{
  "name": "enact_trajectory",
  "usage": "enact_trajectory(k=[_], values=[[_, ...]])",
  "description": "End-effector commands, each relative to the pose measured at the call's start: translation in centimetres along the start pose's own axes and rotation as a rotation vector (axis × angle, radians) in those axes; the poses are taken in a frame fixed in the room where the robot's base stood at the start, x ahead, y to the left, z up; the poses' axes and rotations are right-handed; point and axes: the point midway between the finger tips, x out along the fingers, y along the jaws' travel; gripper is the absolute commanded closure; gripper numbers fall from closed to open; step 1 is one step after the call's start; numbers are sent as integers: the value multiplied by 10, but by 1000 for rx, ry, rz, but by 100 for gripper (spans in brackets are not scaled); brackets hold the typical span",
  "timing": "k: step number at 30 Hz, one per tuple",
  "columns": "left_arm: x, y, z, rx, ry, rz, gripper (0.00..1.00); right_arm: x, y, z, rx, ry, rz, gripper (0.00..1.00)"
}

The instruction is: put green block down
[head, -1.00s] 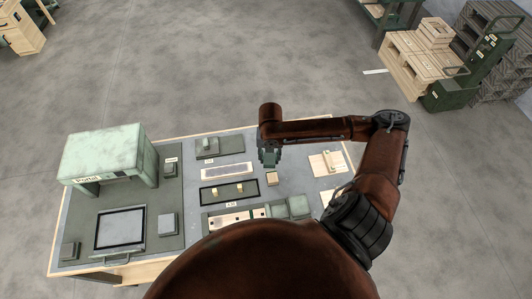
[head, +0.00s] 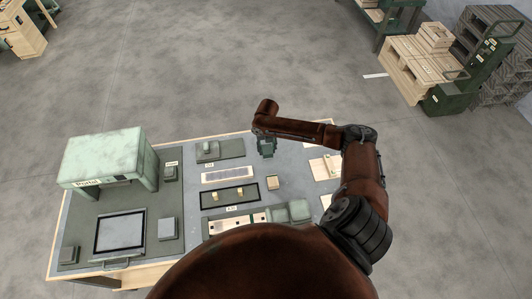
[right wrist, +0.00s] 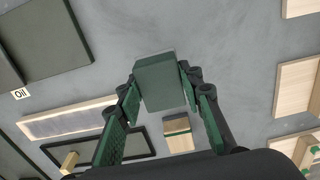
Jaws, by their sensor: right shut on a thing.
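The green block (right wrist: 162,82) is between the two fingers of my right gripper (right wrist: 160,90) in the right wrist view, and the gripper is shut on it. In the head view my right gripper (head: 266,152) is over the back part of the table, and the block cannot be told apart from the dark fingers. Grey table surface surrounds the block in the wrist view; whether it touches the table I cannot tell. My left gripper is not in view.
A small tan block (head: 272,183) sits in front of the gripper; it also shows in the wrist view (right wrist: 178,134). A black-framed tray (head: 230,194) with small yellow pieces and a pale strip (head: 228,174) lie left. Wooden plates (head: 325,166) lie right. A green portal (head: 105,158) stands far left.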

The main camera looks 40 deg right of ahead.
Motion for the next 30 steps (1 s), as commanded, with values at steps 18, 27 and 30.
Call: enact_trajectory(k=[18,27,30], values=[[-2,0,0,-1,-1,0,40,44,1,12,0,-1,0,85],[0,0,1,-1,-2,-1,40,47,1,11,0,0,-1,62],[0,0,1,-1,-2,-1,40,46,1,11,0,0,-1,55]])
